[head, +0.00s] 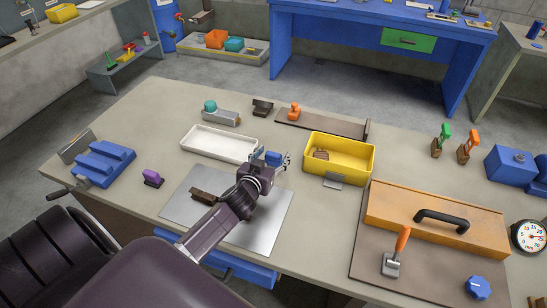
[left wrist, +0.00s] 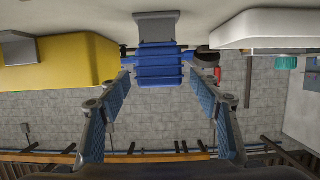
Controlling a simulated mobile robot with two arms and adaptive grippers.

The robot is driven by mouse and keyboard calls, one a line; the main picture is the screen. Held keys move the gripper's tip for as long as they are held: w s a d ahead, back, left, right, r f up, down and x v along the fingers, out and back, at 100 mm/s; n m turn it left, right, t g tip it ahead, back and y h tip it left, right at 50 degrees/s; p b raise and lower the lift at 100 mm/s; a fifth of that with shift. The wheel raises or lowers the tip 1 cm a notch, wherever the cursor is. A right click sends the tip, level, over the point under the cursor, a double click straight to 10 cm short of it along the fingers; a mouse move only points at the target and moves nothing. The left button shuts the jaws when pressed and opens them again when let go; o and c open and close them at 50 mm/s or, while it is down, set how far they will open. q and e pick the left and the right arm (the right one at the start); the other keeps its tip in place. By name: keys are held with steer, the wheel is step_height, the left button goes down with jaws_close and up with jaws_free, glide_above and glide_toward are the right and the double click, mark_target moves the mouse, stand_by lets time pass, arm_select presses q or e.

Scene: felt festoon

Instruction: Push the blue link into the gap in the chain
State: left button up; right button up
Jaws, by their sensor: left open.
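A small blue block (head: 273,158), which looks like the blue link, is at my left gripper, between the white tray and the yellow bin. In the left wrist view the blue block (left wrist: 160,66) is ribbed, with a grey piece (left wrist: 156,25) against it. My left gripper (head: 276,161) is open, reaching over the bench. Its fingers (left wrist: 160,75) stand on both sides of the block; I cannot tell whether they touch it. I cannot make out a chain or a gap. My right gripper is not in view.
A white tray (head: 190,143) stands left of the gripper and a yellow bin (head: 365,165) right of it. A metal plate (head: 275,217) lies under my arm, with a brown block (head: 203,195) on it. An orange-brown box (head: 440,222) stands at right.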

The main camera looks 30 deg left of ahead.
mark_target(273, 154)
arm_select(q)
steer(key=shift+w, duration=0.3)
steer(key=c, duration=1.3)
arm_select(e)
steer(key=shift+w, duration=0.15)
arm_select(q)
steer(key=shift+o, duration=0.2)
step_height(273, 154, up, 20)
steer(key=shift+b, duration=0.4)
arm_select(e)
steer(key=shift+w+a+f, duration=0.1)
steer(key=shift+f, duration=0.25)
arm_select(q)
steer(key=shift+s+f, duration=0.1)
